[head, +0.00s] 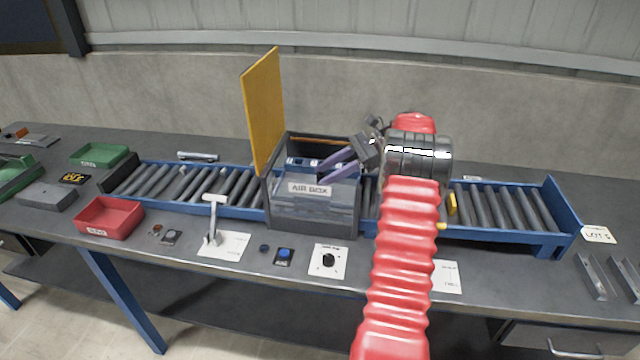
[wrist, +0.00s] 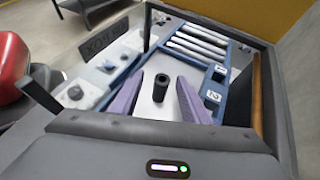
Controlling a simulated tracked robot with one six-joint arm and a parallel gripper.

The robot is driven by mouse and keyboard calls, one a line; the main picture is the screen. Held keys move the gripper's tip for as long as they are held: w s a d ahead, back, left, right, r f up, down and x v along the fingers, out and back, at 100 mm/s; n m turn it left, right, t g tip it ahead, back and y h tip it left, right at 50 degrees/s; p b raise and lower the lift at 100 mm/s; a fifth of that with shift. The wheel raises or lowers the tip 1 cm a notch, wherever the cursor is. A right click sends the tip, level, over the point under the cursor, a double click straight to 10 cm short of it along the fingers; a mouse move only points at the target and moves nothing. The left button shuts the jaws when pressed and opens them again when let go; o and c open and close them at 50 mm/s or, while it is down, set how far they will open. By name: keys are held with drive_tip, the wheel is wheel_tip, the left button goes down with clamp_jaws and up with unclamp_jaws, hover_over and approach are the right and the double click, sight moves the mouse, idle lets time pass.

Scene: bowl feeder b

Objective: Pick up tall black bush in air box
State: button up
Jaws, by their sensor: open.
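The grey air box (head: 314,214) stands mid-table, labelled AIR BOX on its front, with its yellow lid (head: 262,108) raised. In the wrist view, the tall black bush (wrist: 161,98), a dark tube with a hole in its top, stands upright on the light floor inside the box. My gripper (head: 322,170) reaches into the box opening from the right, its purple fingers tilted down. In the wrist view my gripper (wrist: 162,79) is open, with one finger on each side of the bush and a visible gap on both sides. The bush is hidden in the head view.
Blue-framed roller conveyors (head: 500,206) run left and right of the box. Blue blocks with white labels (wrist: 212,97) line the box's inner side. A white lever (head: 214,215), a knob plate (head: 328,261) and a red tray (head: 108,218) are on the table in front.

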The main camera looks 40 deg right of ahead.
drive_tip(key=shift+w+a+f, duration=0.15)
drive_tip(key=shift+a+f, duration=0.05)
drive_tip(key=shift+a, duration=0.15)
drive_tip(key=shift+x, duration=2.6)
drive_tip(key=shift+w, duration=0.15)
drive_tip(key=shift+c, duration=0.7)
clamp_jaws()
